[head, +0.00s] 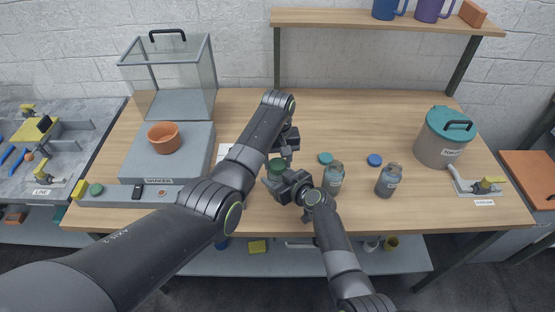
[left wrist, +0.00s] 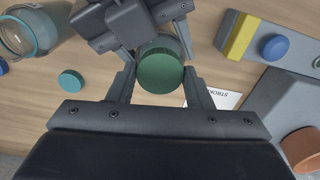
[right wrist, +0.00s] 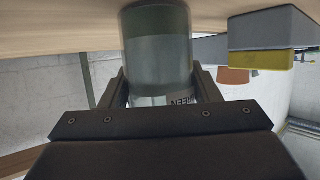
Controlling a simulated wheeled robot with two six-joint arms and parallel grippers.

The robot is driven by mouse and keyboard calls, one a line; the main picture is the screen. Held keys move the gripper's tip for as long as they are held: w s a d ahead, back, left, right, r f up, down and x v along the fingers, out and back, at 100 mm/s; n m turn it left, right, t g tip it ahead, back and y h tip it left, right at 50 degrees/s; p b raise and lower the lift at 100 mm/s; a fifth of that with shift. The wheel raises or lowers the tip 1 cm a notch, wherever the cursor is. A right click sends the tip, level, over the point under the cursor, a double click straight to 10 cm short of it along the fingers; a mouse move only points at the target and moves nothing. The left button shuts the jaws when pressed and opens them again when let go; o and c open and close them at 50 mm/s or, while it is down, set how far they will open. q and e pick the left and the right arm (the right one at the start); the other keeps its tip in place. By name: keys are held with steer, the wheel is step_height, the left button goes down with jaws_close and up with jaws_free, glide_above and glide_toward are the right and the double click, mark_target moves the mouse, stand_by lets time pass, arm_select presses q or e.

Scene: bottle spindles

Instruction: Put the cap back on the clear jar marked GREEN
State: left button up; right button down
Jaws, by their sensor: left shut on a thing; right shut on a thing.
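The clear jar marked GREEN (right wrist: 158,50) stands between the fingers of my right gripper (right wrist: 160,92), which is shut on it. Its label shows partly in the right wrist view. The green cap (left wrist: 160,66) is at the top of this jar in the left wrist view, and it also shows in the head view (head: 277,165). My left gripper (left wrist: 160,80) is shut on the cap, one finger on each side. Whether the cap is seated on the rim is hidden. My arms cover part of the jar in the head view.
A teal cap (head: 325,158) and a blue cap (head: 374,160) lie near two open jars (head: 334,178) (head: 389,181) on the right. A grey shaker (head: 190,160) carries an orange pot (head: 163,137) on the left. A teal-lidded bucket (head: 437,152) stands far right. The back middle table is clear.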

arm_select(q)
steer(key=m, duration=0.5)
steer(key=o, duration=1.1)
steer(key=shift+d, duration=0.1)
steer(key=shift+s+d, duration=0.1)
steer(key=shift+d, duration=0.05)
step_height(320, 180, up, 4)
steer(key=shift+f, duration=0.2)
steer(key=shift+r, duration=0.55)
steer(key=shift+a, duration=0.2)
steer(key=shift+c, duration=0.3)
